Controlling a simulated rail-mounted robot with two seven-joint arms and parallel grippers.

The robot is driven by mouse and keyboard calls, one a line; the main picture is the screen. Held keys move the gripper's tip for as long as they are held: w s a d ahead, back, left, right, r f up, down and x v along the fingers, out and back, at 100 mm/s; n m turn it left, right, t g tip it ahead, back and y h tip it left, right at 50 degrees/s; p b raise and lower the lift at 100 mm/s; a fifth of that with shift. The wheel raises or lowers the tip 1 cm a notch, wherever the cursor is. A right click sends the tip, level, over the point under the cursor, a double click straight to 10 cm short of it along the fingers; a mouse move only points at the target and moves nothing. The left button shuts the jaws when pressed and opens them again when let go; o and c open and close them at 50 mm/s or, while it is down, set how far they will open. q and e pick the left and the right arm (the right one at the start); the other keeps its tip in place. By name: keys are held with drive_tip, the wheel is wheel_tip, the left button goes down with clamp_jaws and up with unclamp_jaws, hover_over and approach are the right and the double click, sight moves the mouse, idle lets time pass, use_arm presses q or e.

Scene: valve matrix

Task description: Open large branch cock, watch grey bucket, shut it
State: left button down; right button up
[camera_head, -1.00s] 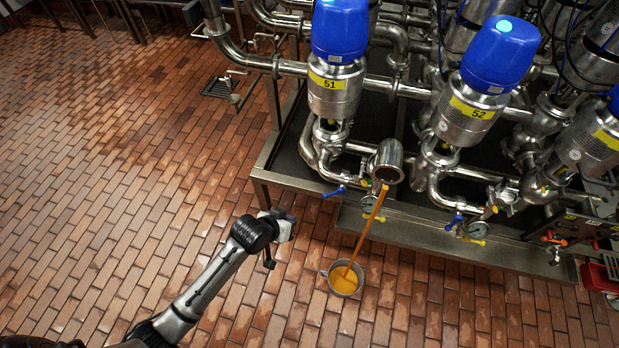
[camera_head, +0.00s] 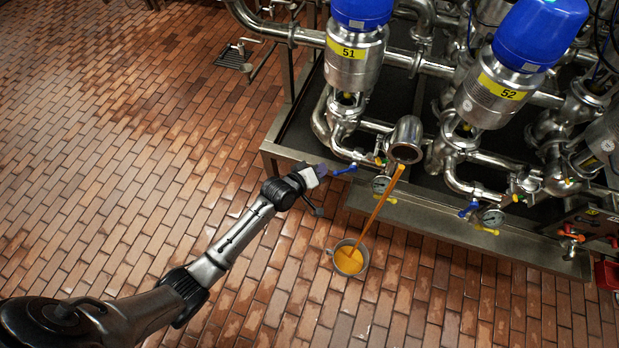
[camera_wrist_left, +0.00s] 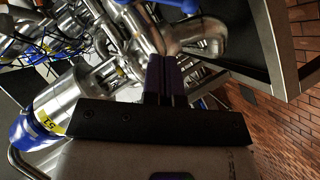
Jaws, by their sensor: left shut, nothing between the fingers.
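A wide open steel branch pipe (camera_head: 405,152) points out below the valve marked 51. An orange stream (camera_head: 379,208) runs from its mouth area down into the grey bucket (camera_head: 364,268) on the floor, which holds orange liquid. A blue lever (camera_head: 346,169) sits left of the pipe. My left gripper (camera_head: 322,171) is just left of this lever, close to it; I cannot tell whether they touch. In the left wrist view its purple fingers (camera_wrist_left: 161,76) are together and empty, pointing at the pipework. Which handle works the large branch is unclear. My right gripper is not in view.
The steel frame edge (camera_head: 290,154) runs under the pipes. A gauge (camera_head: 381,185) and a yellow handle (camera_head: 386,199) sit near the stream. Valve 52 (camera_head: 495,92) stands to the right with another blue lever (camera_head: 468,209). The tiled floor at left is clear.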

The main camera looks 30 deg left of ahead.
sight(334, 172)
use_arm(q)
drive_tip(key=w+d+f+b, duration=0.2)
drive_tip(key=w+d+f, duration=0.1)
drive_tip(key=shift+w+d+f, duration=0.15)
drive_tip(key=shift+w+f, duration=0.05)
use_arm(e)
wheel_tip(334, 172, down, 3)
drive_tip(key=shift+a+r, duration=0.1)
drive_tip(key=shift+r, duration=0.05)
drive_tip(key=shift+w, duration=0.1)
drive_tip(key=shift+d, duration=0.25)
